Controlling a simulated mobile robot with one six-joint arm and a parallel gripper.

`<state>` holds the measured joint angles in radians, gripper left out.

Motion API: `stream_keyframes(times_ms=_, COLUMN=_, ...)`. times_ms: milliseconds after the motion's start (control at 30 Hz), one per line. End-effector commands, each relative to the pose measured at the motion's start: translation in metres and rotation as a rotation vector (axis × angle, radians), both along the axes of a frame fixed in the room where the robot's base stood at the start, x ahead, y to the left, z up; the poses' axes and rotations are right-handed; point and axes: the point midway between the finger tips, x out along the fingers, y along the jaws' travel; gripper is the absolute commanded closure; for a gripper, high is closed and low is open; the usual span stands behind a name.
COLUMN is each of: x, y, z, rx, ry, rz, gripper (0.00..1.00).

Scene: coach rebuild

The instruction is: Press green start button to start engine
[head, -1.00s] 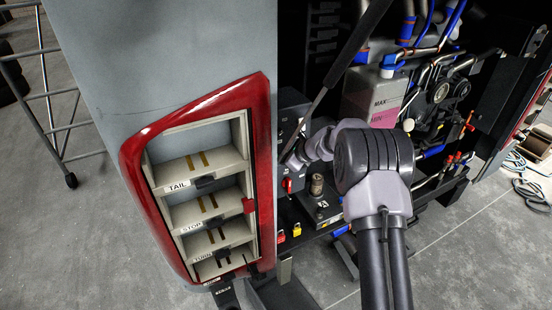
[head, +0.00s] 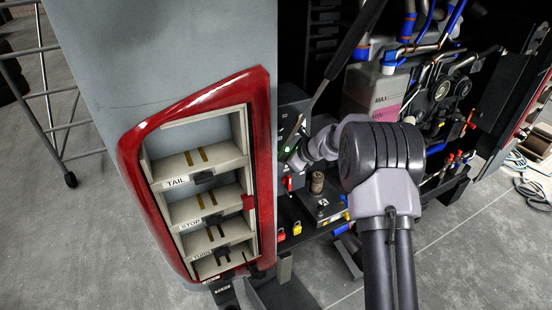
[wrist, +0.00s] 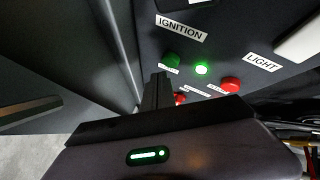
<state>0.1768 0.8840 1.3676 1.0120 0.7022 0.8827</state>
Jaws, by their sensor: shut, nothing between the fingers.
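The green button (wrist: 172,60) is on the dark control panel in the wrist view, below the IGNITION label (wrist: 182,27). My gripper (wrist: 160,78) is shut and empty, its dark fingertips just below the green button in the picture. I cannot tell whether they touch it. A small green lamp (wrist: 201,70) glows to the right of the button. In the head view my gripper (head: 292,152) is at the front of the control box (head: 292,103), and the button itself is hidden there.
A red button (wrist: 230,84) sits right of the lamp, and another red control (wrist: 180,98) is close beside the fingers. In the head view, the red-framed lamp housing (head: 130,160) stands left of my arm, and engine hoses and a coolant tank (head: 385,88) are to the right.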

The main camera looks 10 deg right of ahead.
Motion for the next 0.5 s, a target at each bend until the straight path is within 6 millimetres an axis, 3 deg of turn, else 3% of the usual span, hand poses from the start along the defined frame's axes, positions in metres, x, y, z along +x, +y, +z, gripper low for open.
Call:
stream_keyframes(times_ms=267, x=-0.002, y=-0.001, z=0.0, rx=0.0, ry=0.0, rz=0.0, gripper=1.0)
stream_keyframes(times_ms=500, x=-0.024, y=-0.009, z=-0.003, rx=-0.001, ry=-0.002, rz=-0.001, gripper=1.0)
